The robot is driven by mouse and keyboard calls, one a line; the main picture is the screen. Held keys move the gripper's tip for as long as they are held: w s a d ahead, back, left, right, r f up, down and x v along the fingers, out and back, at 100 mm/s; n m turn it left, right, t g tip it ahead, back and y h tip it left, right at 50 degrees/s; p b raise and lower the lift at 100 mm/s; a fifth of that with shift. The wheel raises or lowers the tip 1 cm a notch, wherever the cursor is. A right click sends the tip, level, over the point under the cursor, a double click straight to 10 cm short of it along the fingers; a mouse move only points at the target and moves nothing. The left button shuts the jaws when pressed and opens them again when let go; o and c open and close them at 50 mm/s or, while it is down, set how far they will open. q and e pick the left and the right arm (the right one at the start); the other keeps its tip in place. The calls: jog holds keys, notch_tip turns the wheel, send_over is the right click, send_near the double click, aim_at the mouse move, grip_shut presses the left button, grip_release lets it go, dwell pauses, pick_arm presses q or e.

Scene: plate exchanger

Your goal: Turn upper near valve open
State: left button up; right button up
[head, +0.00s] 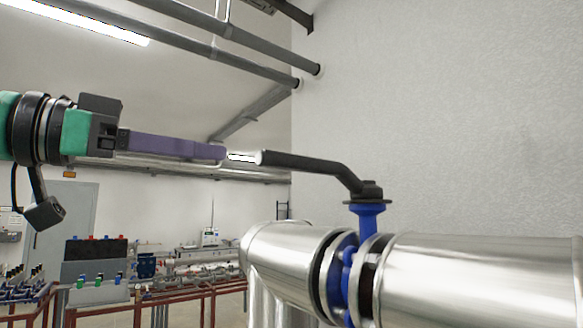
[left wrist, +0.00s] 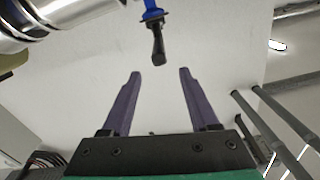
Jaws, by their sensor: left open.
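The valve has a black lever handle (head: 308,163) on a blue stem (head: 367,217), set in a silver pipe (head: 480,275). The lever points left and slightly up in the head view. My left gripper (head: 224,152) has purple fingers and comes in from the left, its tips just short of the lever's free end. In the left wrist view, my left gripper (left wrist: 160,75) is open and empty. The lever end (left wrist: 158,55) lies just beyond the tips, lined up with the gap between them. My right gripper is not in view.
Grey pipes (head: 200,45) run overhead along the wall. The white wall (head: 450,110) behind the valve is bare. Low red frames (head: 200,295) with equipment stand in the background at lower left. The space around the lever is clear.

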aim_at(290, 161)
pick_arm(q)
jog(key=p+x, duration=0.6)
jog(key=x, duration=0.8)
jog(key=shift+d+r, duration=0.15)
jog(key=shift+d, duration=0.15)
jog(key=shift+w, duration=0.1)
jog(key=shift+w+a, duration=0.1)
grip_shut()
dwell(0.4)
